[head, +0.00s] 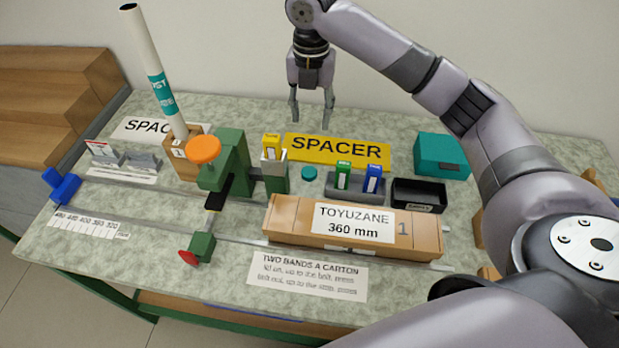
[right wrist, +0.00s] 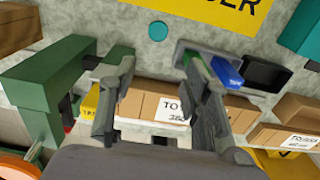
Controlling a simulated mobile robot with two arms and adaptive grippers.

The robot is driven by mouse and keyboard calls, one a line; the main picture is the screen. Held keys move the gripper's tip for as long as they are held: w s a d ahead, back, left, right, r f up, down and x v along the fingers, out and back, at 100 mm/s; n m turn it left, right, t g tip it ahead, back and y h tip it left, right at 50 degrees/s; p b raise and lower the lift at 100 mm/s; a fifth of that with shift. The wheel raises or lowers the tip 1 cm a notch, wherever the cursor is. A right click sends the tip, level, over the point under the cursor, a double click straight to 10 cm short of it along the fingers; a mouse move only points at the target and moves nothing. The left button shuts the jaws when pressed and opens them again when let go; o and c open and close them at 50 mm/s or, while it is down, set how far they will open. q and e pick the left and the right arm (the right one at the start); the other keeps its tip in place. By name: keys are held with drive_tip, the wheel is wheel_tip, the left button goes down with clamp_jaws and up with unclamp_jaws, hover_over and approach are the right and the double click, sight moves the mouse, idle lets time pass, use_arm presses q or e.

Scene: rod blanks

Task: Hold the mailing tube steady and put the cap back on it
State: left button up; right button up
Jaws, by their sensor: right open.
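The mailing tube (head: 154,75) is a long white tube with a teal label, leaning a little to the left in the picture. Its lower end stands in a wooden block (head: 187,150) at the back left of the bench. A small round teal cap (head: 308,173) lies on the bench, apart from the tube; it also shows in the right wrist view (right wrist: 158,31). My right gripper (head: 311,119) is open and empty, above the back of the bench beyond the cap. Its spread fingers (right wrist: 158,72) show in the right wrist view. My left gripper is not in view.
A green clamp with an orange knob (head: 203,149) stands between tube and cap. A yellow SPACER sign (head: 337,148), a holder with green and blue items (head: 343,190), a black tray (head: 418,195) and a long carton (head: 283,217) surround the cap. A teal box (head: 441,156) is at right.

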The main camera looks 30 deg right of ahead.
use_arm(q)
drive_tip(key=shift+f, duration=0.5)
use_arm(e)
drive_tip(key=shift+f, duration=0.4)
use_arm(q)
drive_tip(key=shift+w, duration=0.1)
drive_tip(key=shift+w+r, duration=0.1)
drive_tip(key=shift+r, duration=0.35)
use_arm(e)
hover_over(309, 171)
wheel_tip(309, 171, down, 12)
drive_tip(key=shift+s+d+f, duration=0.1)
drive_tip(key=shift+s+d, duration=0.05)
drive_tip(key=shift+w+f+p, duration=0.2)
drive_tip(key=shift+f+p, duration=0.4)
drive_tip(key=shift+f, duration=2)
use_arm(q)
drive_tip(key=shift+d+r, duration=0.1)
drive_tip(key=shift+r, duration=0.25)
